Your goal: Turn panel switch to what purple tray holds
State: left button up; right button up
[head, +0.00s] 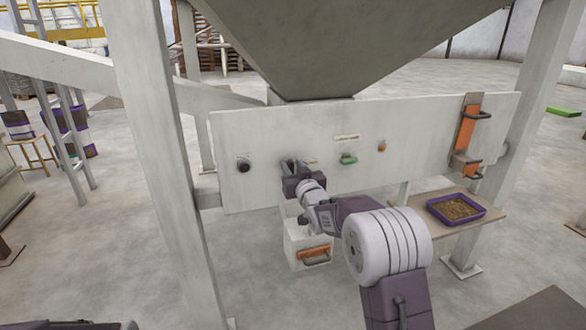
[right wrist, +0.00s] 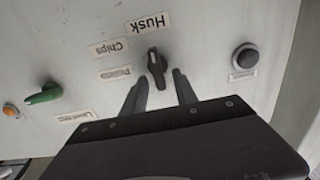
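The purple tray (head: 484,212) sits on a small shelf at the right in the head view and holds loose brown, grainy material, too small to name surely. The white panel (head: 420,125) carries the dark switch knob (right wrist: 157,68), with labels Husk (right wrist: 149,23), Chips (right wrist: 108,48) and Pellets (right wrist: 115,75) beside it, upside down in the right wrist view. The knob stands upright in that view, its end towards the Husk side. My right gripper (head: 291,164) is open, its fingertips (right wrist: 158,80) at either side of the knob, with gaps visible. My left gripper is not seen.
A green handle (head: 348,158) and an orange button (head: 382,146) are right of the switch; a black round button (head: 243,165) is left. An orange-handled slide (head: 467,130) is farther right. A white bin (head: 296,248) stands below. The hopper (head: 340,45) overhangs.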

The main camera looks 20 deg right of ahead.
jog(key=shift+c, duration=0.3)
grip_shut()
jog(key=n+b, duration=0.2)
jog(key=n, duration=0.1)
jog(key=shift+a+f, duration=0.2)
jog(key=shift+a, duration=0.05)
jog(key=n+b, duration=0.1)
jog(key=n, duration=0.1)
jog(key=n+b, duration=0.2)
jog(key=n, duration=0.1)
jog(key=shift+a+f+n, duration=0.15)
jog(key=shift+a+n, duration=0.15)
jog(key=shift+a, duration=0.05)
jog(key=shift+b, duration=0.35)
jog(key=shift+o, duration=0.3)
grip_release()
